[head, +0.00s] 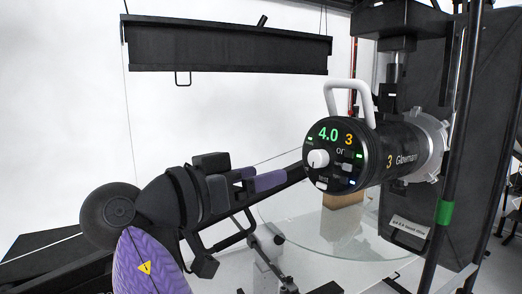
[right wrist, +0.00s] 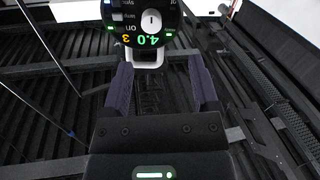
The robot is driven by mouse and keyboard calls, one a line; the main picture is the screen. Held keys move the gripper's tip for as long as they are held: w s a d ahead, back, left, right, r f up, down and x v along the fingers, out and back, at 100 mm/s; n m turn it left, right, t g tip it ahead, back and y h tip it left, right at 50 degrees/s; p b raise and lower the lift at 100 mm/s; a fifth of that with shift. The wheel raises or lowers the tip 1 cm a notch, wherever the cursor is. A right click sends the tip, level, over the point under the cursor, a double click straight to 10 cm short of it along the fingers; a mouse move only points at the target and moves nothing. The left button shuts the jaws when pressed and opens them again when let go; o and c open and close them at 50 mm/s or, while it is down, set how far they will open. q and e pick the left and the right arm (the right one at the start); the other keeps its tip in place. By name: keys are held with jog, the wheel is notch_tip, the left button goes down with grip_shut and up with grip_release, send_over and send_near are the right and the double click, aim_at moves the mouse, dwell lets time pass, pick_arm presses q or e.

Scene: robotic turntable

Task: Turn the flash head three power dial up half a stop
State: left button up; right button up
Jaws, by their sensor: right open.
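The flash head (head: 405,150) is a black cylinder with a white handle on top, marked with a yellow 3. Its round control face points left, toward the camera, and its display (head: 328,134) reads 4.0 in green. The white power dial (head: 318,158) sits on that face; it also shows upside down in the right wrist view (right wrist: 151,20). My right gripper (head: 268,179) is open and empty, with purple fingers, left of and a little below the dial, apart from it. In the right wrist view the fingers stand either side of an empty gap. My left gripper is not in view.
A long black light bar (head: 228,46) hangs at the upper left. A dark stand pole (head: 456,150) with a green band rises right of the flash head.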

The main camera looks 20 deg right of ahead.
aim_at(314, 159)
jog(key=shift+m, duration=0.3)
jog(key=p+x, duration=0.1)
jog(key=x, duration=0.2)
jog(key=p+x, duration=0.1)
jog(key=x, duration=0.2)
jog(key=s+r+p+x, duration=0.1)
jog(key=p+x, duration=0.1)
jog(key=x, duration=0.1)
jog(key=shift+d, duration=0.3)
jog(key=shift+d+f, duration=0.15)
jog(key=shift+d, duration=0.15)
grip_shut()
jog(key=m+b, duration=0.1)
jog(key=b, duration=0.1)
jog(key=m+b, duration=0.1)
jog(key=b, duration=0.1)
jog(key=shift+f+m+g, duration=0.3)
jog(key=shift+f, duration=0.05)
jog(key=shift+r+m+b, duration=0.15)
jog(key=shift+m+b, duration=0.15)
jog(key=shift+b, duration=0.15)
jog(key=shift+r, duration=0.15)
